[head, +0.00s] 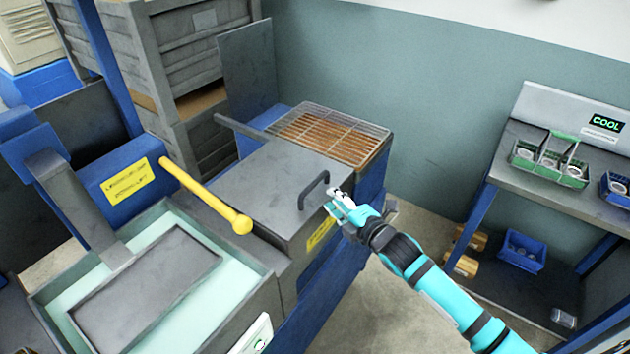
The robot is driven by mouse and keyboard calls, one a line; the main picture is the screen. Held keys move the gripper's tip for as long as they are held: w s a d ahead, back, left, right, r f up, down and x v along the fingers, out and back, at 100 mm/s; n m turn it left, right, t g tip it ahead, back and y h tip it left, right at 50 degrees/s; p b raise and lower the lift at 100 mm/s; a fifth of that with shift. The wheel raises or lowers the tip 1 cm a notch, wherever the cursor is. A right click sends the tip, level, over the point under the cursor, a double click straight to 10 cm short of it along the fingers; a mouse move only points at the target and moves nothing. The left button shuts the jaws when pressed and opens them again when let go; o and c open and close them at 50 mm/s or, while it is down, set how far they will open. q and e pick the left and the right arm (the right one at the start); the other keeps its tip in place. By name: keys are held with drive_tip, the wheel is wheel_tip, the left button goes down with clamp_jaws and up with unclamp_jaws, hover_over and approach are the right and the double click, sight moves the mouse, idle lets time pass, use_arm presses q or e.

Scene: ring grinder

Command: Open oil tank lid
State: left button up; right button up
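The oil tank lid (262,180) is a flat dark grey plate on the blue machine in the middle of the head view. It lies level and closed. Its black bar handle (314,190) stands up near the right edge. My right gripper (336,199) comes from the lower right, and its fingertips are just right of the handle, very near it. I cannot tell whether they touch it. The fingers are small and seen end-on, so their opening is unclear. My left gripper is not in view.
A wire rack (330,133) sits behind the lid. A yellow lever with a round knob (242,224) sticks out left of it. A pale green basin (200,285) is at lower left. A shelf (560,190) with blue and green bins stands right, with open floor between.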

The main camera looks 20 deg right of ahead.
sight(315, 181)
drive_tip(key=x, duration=0.9)
drive_tip(key=shift+w+a+p, duration=0.2)
drive_tip(key=shift+w+p, duration=0.15)
drive_tip(key=shift+p, duration=0.05)
clamp_jaws()
